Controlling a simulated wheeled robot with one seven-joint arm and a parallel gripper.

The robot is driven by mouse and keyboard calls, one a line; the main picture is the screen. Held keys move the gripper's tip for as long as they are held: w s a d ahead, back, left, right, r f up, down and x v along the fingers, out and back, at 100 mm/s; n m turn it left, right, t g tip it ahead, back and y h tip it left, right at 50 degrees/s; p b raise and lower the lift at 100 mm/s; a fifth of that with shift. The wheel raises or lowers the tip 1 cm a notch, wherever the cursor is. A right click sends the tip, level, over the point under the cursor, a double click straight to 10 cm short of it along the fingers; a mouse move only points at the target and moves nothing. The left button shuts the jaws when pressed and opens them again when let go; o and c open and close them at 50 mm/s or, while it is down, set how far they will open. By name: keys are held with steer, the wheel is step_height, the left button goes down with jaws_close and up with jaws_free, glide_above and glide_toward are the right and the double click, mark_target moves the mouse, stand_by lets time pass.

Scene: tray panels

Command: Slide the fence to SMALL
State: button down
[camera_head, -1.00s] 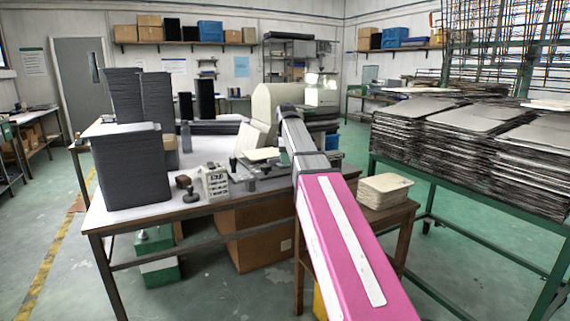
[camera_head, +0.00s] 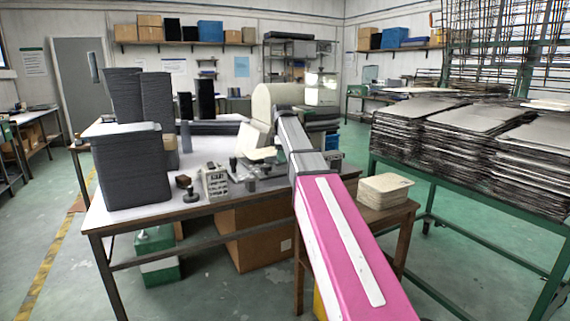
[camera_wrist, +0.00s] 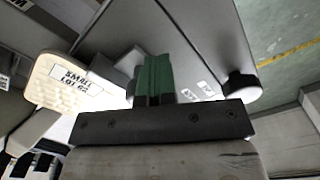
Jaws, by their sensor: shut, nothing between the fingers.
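In the wrist view, my gripper (camera_wrist: 154,75) is shut, its green fingers together and empty, over a grey machine plate (camera_wrist: 195,35). Two small white labels lie on the plate to the right of the fingers, with a black knob (camera_wrist: 240,85) beyond them. A cream plate with a card (camera_wrist: 76,80) reading "SMALL" is at the left. I cannot make out the fence for certain; a rounded grey part beside the fingers is partly hidden by them. In the head view, the machine (camera_head: 262,170) stands on the table, and my arm hides my gripper.
The white-topped table (camera_head: 135,215) holds dark stacks (camera_head: 130,170) at the left and a lettered white block (camera_head: 215,182) by the machine. A cream tray stack (camera_head: 385,190) sits on a wooden stand at the right. A green rack of panels (camera_head: 460,140) stands farther right.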

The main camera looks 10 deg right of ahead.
steer(key=shift+s+d, duration=0.15)
steer(key=shift+s, duration=0.45)
step_height(320, 180, up, 7)
stand_by(0.7)
